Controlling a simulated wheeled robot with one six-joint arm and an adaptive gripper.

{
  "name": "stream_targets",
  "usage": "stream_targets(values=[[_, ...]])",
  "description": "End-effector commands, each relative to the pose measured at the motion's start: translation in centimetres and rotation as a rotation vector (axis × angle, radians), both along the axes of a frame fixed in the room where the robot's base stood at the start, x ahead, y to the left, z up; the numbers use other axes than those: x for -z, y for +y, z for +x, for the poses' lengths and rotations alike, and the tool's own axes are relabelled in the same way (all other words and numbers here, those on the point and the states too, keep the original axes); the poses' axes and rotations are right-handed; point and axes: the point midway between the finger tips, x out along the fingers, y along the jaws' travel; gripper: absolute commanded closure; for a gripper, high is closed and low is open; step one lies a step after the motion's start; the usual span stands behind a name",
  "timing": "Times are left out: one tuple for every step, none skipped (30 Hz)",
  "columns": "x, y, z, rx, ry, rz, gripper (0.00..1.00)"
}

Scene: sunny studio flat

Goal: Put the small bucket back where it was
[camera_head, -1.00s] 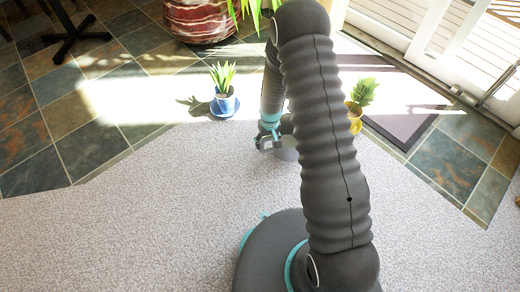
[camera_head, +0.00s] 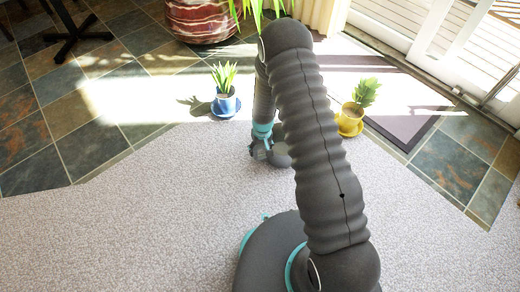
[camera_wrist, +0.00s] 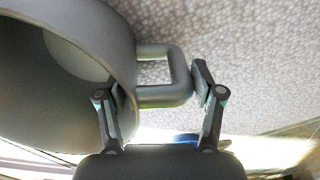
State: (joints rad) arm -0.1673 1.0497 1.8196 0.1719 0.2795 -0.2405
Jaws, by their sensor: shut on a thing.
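The small bucket (camera_wrist: 60,45) is grey and round with a square loop handle (camera_wrist: 182,75). In the wrist view it fills the upper left, its open mouth facing the camera. My gripper (camera_wrist: 160,98) is shut on it at the handle side, one finger by the rim and the other beyond the handle's outer end. In the head view my gripper (camera_head: 262,152) is low over the carpet, and the bucket (camera_head: 282,159) shows only partly beside it, behind my arm. I cannot tell whether the bucket touches the carpet.
A plant in a blue pot (camera_head: 226,104) stands behind and left of my gripper. A plant in a yellow pot (camera_head: 350,121) stands to the right. A large red-striped pot (camera_head: 205,20) is farther back. The grey carpet (camera_head: 120,220) at left is clear.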

Motion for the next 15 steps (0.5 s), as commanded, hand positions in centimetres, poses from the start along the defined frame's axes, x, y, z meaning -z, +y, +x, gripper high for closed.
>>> stream_targets(values=[[0.25,-0.01,0.02,0.0,0.0,0.0,1.0],[0.2,-0.01,-0.01,0.0,0.0,0.0,0.28],[0.14,-0.02,-0.02,0.0,0.0,0.0,0.18],[0.14,-0.02,-0.02,0.0,0.0,0.0,0.11],[0.14,-0.02,-0.02,0.0,0.0,0.0,0.08],[0.14,-0.02,-0.02,0.0,0.0,0.0,0.08],[0.14,-0.02,-0.02,0.0,0.001,0.0,0.08],[0.14,-0.02,-0.02,0.0,0.001,0.0,0.08],[0.14,-0.02,-0.02,0.0,0.001,0.0,0.08],[0.14,-0.02,-0.03,0.0,0.001,0.0,0.08],[0.13,-0.02,-0.02,0.0,0.001,0.0,0.08],[0.13,-0.02,-0.02,0.0,0.001,0.0,0.08],[0.13,-0.02,-0.02,0.0,0.001,0.0,0.08],[0.1,-0.02,-0.02,0.0,0.001,0.0,0.08],[0.0,-0.02,-0.01,0.0,0.001,0.0,0.08]])
